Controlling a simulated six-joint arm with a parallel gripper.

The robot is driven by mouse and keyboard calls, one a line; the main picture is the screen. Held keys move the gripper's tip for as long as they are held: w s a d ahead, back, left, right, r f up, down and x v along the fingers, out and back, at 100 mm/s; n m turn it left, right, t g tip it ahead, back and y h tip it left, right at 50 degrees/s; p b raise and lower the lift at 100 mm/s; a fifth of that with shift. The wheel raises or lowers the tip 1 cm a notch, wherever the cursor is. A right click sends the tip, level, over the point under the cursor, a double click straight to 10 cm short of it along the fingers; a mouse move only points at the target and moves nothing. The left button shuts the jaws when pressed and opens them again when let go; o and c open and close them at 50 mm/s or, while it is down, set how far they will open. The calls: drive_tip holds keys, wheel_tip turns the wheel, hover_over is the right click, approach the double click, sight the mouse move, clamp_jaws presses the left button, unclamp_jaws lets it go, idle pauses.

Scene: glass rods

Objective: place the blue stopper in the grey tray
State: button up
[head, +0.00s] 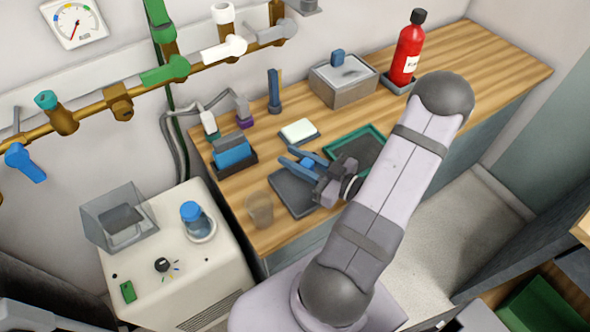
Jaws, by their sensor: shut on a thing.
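My gripper (287,157) is at the middle of the wooden bench, its two blue fingers pointing left. It is shut on the small blue stopper (308,163), which shows between the fingers. The dark grey tray (288,196) lies flat on the bench just below the gripper in the picture. The gripper and stopper appear near its far edge; how high they are above it I cannot tell. The gripper body covers part of the tray's right side. The visible part of the tray looks empty.
A green-rimmed tray (345,138) lies just right, partly behind my arm. A clear beaker (260,210) stands left of the grey tray. A white block (298,130) and a blue rack (232,152) sit behind. A grey box (343,85) and red bottle (407,50) stand farther back.

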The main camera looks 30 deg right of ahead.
drive_tip(key=shift+f, duration=2.4)
drive_tip(key=shift+f, duration=0.2)
drive_tip(key=o, duration=1.1)
drive_tip(key=shift+c, duration=0.2)
drive_tip(key=shift+r, duration=0.15)
drive_tip(key=shift+r, duration=0.15)
drive_tip(key=shift+s+d, duration=0.3)
drive_tip(key=shift+s, duration=0.2)
drive_tip(key=b+v, duration=0.2)
drive_tip(key=v, duration=0.9)
